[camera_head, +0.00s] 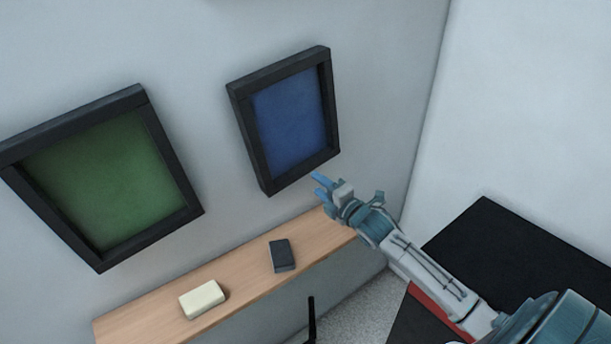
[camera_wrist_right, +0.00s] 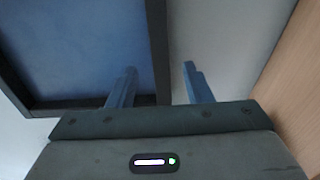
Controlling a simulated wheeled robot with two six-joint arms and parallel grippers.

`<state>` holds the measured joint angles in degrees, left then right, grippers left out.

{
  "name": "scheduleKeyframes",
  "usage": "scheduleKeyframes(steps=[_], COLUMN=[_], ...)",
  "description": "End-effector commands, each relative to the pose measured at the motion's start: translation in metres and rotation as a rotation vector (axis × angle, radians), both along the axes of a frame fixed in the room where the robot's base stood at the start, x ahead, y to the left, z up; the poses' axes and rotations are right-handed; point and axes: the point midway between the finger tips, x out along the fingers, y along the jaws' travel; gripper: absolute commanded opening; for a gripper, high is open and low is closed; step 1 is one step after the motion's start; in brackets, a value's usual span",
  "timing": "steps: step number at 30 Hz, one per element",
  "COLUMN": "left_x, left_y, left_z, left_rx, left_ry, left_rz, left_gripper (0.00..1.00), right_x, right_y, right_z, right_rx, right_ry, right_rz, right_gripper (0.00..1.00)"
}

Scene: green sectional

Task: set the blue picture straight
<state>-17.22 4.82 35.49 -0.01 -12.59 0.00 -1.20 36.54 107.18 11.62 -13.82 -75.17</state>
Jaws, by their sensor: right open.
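The blue picture (camera_head: 292,118), in a thick dark frame, hangs on the grey wall. Whether it tilts is hard to judge in this slanted view. My right gripper (camera_head: 322,184) is open, just below its lower right corner. In the right wrist view, the blue picture (camera_wrist_right: 75,50) fills the upper left. The right gripper's fingers (camera_wrist_right: 158,68) appear on either side of one frame bar, one over the blue panel and one over bare wall. I cannot tell whether they touch the frame. My left gripper is not in view.
A green picture (camera_head: 110,180) in a similar frame hangs to the left. Below, a wooden shelf (camera_head: 240,268) holds a cream block (camera_head: 202,299) and a dark block (camera_head: 282,255). A black surface (camera_head: 490,245) lies at the right, near the side wall.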

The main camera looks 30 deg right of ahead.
Motion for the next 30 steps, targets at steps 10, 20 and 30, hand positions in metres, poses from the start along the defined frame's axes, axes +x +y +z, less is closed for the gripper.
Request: scheduleKeyframes(steps=[10, 20, 30], left_x=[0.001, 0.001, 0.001], left_y=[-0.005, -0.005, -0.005], left_z=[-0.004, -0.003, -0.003], left_rx=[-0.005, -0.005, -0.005], left_ry=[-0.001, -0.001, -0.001], left_rz=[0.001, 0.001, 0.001], left_gripper=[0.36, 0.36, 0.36], right_x=[0.045, 0.068, 0.069], right_y=[0.004, 0.006, 0.006], right_z=[0.001, 0.0, 0.0], right_rx=[0.005, 0.001, 0.0], right_ry=[-0.002, 0.001, 0.001], right_rz=[0.002, 0.002, 0.002], right_gripper=[0.45, 0.45, 0.3])
